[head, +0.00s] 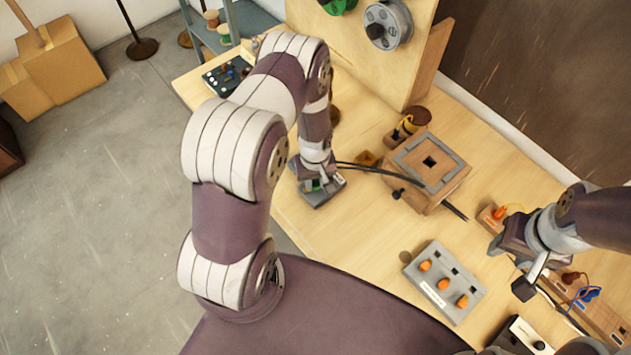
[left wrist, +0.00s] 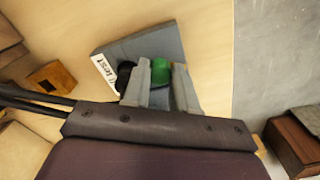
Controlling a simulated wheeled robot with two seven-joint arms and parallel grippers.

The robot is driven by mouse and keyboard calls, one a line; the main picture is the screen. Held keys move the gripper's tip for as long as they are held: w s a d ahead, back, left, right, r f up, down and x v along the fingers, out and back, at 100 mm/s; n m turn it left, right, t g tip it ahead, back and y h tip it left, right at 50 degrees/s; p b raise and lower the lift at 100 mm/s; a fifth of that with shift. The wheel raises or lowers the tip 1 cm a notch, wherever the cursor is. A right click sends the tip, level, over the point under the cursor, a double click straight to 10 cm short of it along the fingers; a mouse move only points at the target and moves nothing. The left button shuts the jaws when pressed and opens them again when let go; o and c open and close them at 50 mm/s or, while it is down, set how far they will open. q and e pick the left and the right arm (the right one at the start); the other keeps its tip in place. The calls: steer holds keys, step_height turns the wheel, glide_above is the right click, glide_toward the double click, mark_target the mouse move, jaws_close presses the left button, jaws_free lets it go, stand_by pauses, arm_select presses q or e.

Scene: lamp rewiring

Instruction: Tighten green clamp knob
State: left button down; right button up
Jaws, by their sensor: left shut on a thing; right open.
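The green clamp knob (left wrist: 161,72) sits on a small grey block labelled "test" (left wrist: 118,52) in the left wrist view. The block also shows in the head view (head: 324,192), on the table under my left arm. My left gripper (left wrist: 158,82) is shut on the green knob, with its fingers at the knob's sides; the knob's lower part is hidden. A black knob (left wrist: 125,72) stands beside it on the same block. In the head view my left gripper (head: 315,182) covers most of the block. My right gripper (head: 512,268) is open and empty above the table's right side.
A wooden box with a grey-framed top (head: 430,165) stands right of the grey block, with black cables running between. A grey panel with orange knobs (head: 445,283) lies nearer me. A wooden strip with coloured wires (head: 598,318) lies at right.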

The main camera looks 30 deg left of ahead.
arm_select(q)
steer(key=m, duration=0.2)
steer(key=m+b, duration=0.1)
steer(key=shift+w+m, duration=0.2)
steer(key=shift+m, duration=0.2)
steer(key=m+b, duration=0.1)
steer(key=m, duration=0.2)
steer(key=shift+m, duration=0.3)
steer(key=m, duration=0.3)
steer(key=shift+a+m+b, duration=0.1)
steer(key=shift+m+b, duration=0.2)
steer(key=shift+m, duration=0.1)
steer(key=m, duration=0.4)
steer(key=shift+b, duration=0.4)
steer(key=m, duration=0.4)
steer(key=shift+b, duration=0.3)
steer(key=m, duration=0.3)
steer(key=shift+m, duration=0.3)
steer(key=m+b, duration=0.1)
steer(key=m, duration=0.3)
steer(key=shift+m, duration=1.7)
